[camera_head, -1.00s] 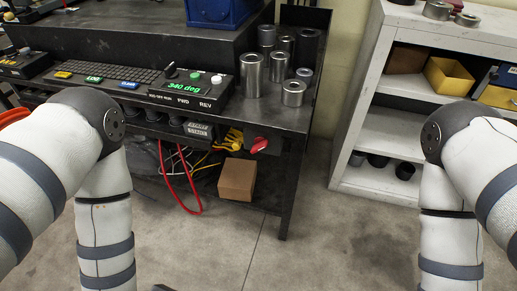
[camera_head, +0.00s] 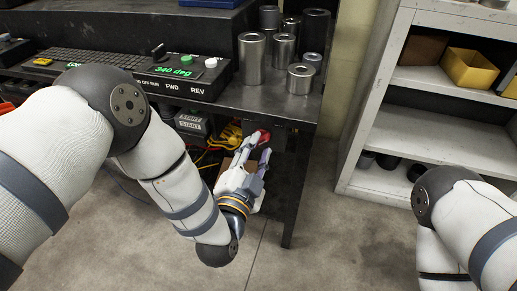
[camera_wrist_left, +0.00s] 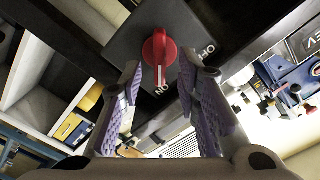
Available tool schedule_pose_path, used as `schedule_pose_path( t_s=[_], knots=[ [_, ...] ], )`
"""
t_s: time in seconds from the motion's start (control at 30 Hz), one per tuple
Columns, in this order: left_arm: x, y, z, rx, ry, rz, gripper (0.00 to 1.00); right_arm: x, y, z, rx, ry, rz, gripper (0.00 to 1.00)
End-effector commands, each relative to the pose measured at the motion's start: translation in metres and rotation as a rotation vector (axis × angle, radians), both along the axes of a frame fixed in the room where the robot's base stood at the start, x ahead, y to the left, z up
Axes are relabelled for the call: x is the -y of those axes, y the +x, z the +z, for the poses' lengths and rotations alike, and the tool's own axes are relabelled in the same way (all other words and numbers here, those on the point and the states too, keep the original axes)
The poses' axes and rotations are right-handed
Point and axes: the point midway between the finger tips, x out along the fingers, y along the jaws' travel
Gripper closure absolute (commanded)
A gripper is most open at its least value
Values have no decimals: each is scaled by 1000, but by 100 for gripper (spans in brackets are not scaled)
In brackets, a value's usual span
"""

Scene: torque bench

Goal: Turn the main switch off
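The main switch is a red rotary handle (camera_wrist_left: 158,55) on a dark plate (camera_wrist_left: 140,35) in the left wrist view. Lettering on the plate reads ON near the handle's lower end, with a partly legible label to its right. In the head view the red handle (camera_head: 264,136) shows under the bench's front edge, partly hidden by my gripper. My left gripper (camera_head: 256,152) is just in front of it. In the left wrist view its fingers (camera_wrist_left: 160,75) are spread, with the handle between and beyond them; contact is not evident. My right gripper is out of view.
The bench top (camera_head: 262,103) overhangs the switch. Metal cylinders (camera_head: 252,60) and a control box (camera_head: 180,78) reading 340 deg stand on it. Yellow cables (camera_head: 212,155) hang beside my gripper. A grey shelf (camera_head: 420,135) stands right; the floor between is clear.

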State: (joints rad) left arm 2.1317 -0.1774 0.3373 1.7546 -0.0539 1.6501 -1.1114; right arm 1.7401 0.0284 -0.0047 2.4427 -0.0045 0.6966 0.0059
Motion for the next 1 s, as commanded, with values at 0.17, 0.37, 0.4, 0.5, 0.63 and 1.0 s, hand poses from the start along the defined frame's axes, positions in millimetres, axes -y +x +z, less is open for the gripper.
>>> schedule_pose_path(
  t_s=[0.17,0.37,0.4,0.5,0.63,1.0],
  knots=[
    [3,11,0,-1,-1,-1,70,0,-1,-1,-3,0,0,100],
    [3,12,0,-1,0,0,70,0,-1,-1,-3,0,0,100],
    [3,12,0,-1,0,0,77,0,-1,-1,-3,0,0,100],
    [3,12,0,-1,0,0,99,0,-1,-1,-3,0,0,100],
    [3,11,0,-1,0,0,100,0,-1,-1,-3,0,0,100],
    [2,12,1,-20,-67,1,100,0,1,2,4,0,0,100]
  ],
)
